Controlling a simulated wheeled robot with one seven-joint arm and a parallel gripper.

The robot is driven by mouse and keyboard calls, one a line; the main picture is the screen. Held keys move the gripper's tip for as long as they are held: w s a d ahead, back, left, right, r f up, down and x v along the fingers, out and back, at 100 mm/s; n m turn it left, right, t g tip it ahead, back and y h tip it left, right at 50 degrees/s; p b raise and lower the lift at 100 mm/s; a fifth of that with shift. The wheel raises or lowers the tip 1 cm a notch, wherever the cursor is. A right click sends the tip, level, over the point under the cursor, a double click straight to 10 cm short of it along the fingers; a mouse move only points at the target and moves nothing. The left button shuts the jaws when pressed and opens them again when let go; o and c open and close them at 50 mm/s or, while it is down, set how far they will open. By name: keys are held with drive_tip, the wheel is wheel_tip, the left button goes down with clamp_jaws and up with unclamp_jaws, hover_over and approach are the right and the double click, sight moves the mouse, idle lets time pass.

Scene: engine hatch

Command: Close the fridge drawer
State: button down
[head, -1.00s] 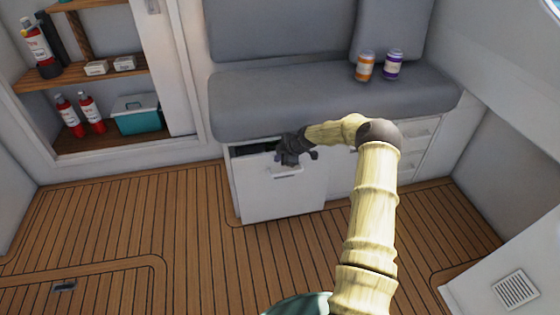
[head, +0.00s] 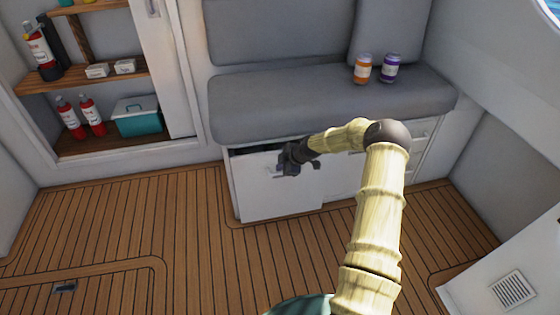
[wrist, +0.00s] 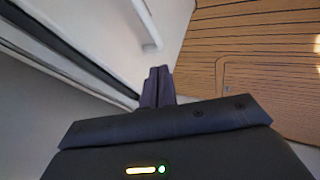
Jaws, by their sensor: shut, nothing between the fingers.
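The fridge drawer (head: 258,195) has a white front under the grey bench seat. It stands slightly open, with a narrow dark gap along its top edge. My gripper (head: 286,168) is in front of the drawer's upper front, partly covering its handle. In the wrist view the shut, empty fingers (wrist: 157,86) point towards the white drawer front (wrist: 112,32), near its top edge. The pale handle (wrist: 147,24) shows beyond them. I cannot tell whether the fingers touch the front.
The grey bench seat (head: 310,98) overhangs the drawer. An orange can (head: 362,68) and a purple can (head: 389,68) stand on it. More white drawers are to the right, partly behind my arm. The wooden floor (head: 130,230) is clear. Shelves at left hold extinguishers and a teal box (head: 138,117).

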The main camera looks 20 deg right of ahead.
drive_tip(key=p+v, duration=0.2)
drive_tip(key=v, duration=0.8)
drive_tip(key=shift+w, duration=0.1)
